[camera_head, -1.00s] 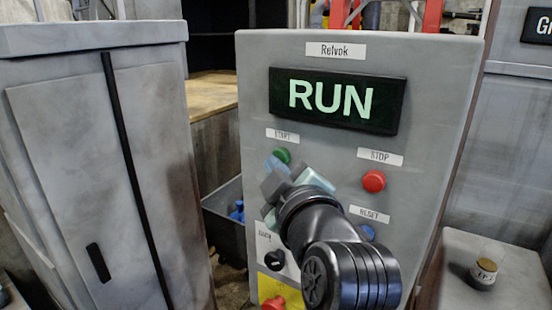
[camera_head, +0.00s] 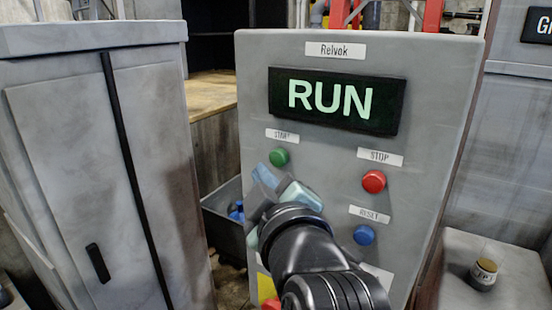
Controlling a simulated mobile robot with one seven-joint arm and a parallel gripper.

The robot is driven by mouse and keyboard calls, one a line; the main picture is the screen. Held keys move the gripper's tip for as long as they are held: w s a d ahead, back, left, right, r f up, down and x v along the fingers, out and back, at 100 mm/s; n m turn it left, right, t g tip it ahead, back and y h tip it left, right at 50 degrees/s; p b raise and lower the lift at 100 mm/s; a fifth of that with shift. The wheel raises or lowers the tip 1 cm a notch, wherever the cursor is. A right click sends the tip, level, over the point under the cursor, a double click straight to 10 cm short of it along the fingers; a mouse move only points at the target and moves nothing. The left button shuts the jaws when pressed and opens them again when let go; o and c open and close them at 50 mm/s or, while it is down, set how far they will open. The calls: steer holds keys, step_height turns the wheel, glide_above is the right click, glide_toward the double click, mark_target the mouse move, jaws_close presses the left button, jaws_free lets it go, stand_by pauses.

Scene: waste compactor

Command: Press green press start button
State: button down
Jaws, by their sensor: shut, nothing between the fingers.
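The green start button (camera_head: 279,157) is on the upper left of the grey control panel (camera_head: 440,110), below its START label (camera_head: 282,136). The display (camera_head: 338,100) reads RUN in green letters. My gripper (camera_head: 262,172) is shut and empty, with its fingertips in the picture just below and left of the green button. The whole button face shows, and the fingers look apart from it. My black wrist covers the panel's lower middle.
A red STOP button (camera_head: 374,181) and a blue RESET button (camera_head: 364,235) are right of my gripper. A grey cabinet (camera_head: 90,160) stands on the left. A small jar (camera_head: 484,272) sits on a grey surface at the right. A dark bin (camera_head: 222,215) is behind the panel's left edge.

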steer(key=shift+s+a, duration=0.55)
steer(key=shift+s, duration=0.2)
steer(key=shift+s+a, duration=0.5)
steer(key=shift+s, duration=0.2)
steer(key=s+r+m+t+h+b, duration=0.1)
steer(key=s+r+m+t+b, duration=0.1)
steer(key=s+r+m+t, duration=0.3)
steer(key=s+r+m+t+h+b, duration=0.2)
steer(key=s+r+m+t, duration=0.3)
steer(key=r, duration=0.8)
steer(key=shift+s+r+m, duration=0.15)
steer(key=shift+s+m, duration=0.75)
steer(key=shift+s, duration=0.3)
steer(key=shift+d, duration=0.1)
